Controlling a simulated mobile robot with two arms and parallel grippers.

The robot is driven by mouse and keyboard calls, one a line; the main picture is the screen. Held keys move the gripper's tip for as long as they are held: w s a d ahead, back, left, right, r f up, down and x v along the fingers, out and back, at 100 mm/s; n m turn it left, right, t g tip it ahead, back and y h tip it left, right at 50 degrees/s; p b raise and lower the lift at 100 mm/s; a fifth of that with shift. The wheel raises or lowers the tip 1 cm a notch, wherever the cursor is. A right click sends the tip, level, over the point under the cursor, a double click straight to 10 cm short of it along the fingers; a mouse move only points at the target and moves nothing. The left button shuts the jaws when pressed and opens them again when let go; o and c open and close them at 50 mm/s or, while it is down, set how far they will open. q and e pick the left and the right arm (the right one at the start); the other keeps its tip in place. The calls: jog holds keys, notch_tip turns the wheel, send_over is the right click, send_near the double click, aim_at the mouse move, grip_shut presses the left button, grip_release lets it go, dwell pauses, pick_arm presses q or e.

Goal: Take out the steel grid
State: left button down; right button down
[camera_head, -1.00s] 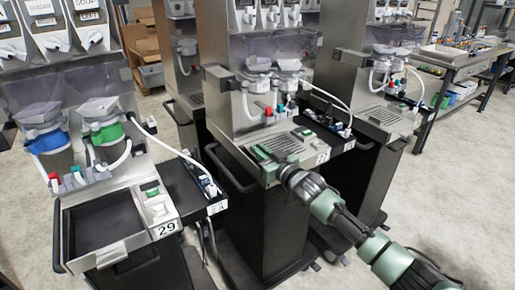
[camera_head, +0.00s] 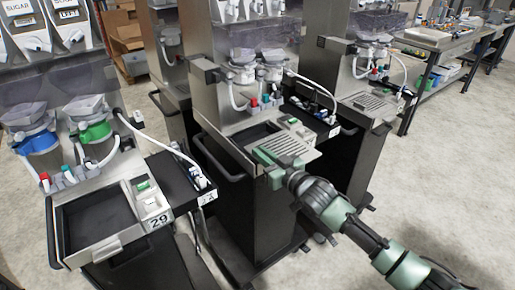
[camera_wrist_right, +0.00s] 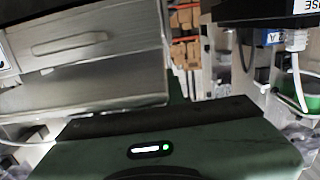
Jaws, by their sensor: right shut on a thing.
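The steel grid (camera_head: 291,149) is a slotted metal plate at the front of the middle dispenser (camera_head: 222,80) in the head view. It is partly forward of its tray, and the dark tray recess (camera_head: 253,135) shows behind it. My right gripper (camera_head: 268,163) is shut on the grid's near left edge, with its arm coming in from the lower right. In the right wrist view, the green gripper body (camera_wrist_right: 165,150) fills the bottom, and its fingertips and the grid cannot be made out clearly. My left gripper is not in view.
The left dispenser's tray (camera_head: 100,205), marked 29, has a dark open recess. The right dispenser's slotted grid (camera_head: 368,103) lies in its tray. A black handle bar (camera_head: 222,165) is left of the gripper. A workbench (camera_head: 440,45) stands at the back right. The floor at right is clear.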

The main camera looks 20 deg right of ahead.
jog(key=shift+p+v, duration=1.95)
jog(key=shift+v, duration=1.85)
jog(key=shift+p+v, duration=0.5)
jog(key=shift+v, duration=0.55)
jog(key=shift+s+f, duration=0.1)
jog(key=shift+f, duration=0.1)
